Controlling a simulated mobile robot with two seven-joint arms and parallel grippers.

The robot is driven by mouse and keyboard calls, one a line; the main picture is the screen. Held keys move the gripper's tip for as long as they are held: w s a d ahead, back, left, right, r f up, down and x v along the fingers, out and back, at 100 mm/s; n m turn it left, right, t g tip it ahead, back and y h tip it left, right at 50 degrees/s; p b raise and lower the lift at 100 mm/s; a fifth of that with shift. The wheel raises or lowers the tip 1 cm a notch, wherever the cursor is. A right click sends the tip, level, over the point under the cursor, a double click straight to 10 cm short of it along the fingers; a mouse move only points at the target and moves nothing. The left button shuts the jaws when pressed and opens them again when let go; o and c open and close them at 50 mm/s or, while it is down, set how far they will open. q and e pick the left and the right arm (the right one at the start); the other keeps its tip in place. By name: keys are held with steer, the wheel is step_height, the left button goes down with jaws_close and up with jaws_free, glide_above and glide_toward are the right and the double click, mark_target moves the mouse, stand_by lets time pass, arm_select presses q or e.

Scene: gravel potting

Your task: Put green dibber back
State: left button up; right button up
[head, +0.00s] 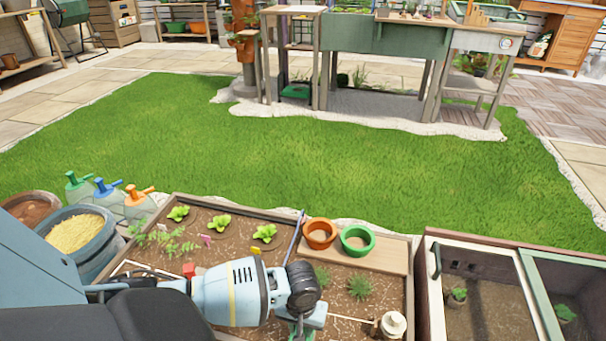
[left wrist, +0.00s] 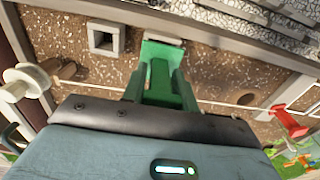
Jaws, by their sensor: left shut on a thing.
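My left gripper (head: 301,331) is low over the front of the soil bed, at the bottom edge of the head view. In the left wrist view, my left gripper (left wrist: 160,78) is shut on a green piece, the green dibber (left wrist: 158,62). Its far end is over the soil near the bed's wooden wall; I cannot tell whether it touches anything. A small grey square holder (left wrist: 105,38) with a dark opening is just left of the dibber. My right gripper is in neither view.
A cream spool (head: 393,325) with a taut string is right of the gripper. Orange (head: 319,233) and green (head: 357,240) pots stand on a wooden board. Seedlings, a red piece (left wrist: 290,124) and a glazed frame (head: 475,285) are nearby.

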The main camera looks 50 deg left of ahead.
arm_select(q)
step_height(320, 180, down, 3)
steer(key=shift+r+b, duration=0.15)
steer(key=shift+b, duration=0.35)
steer(key=shift+r, duration=0.1)
steer(key=shift+f, duration=0.2)
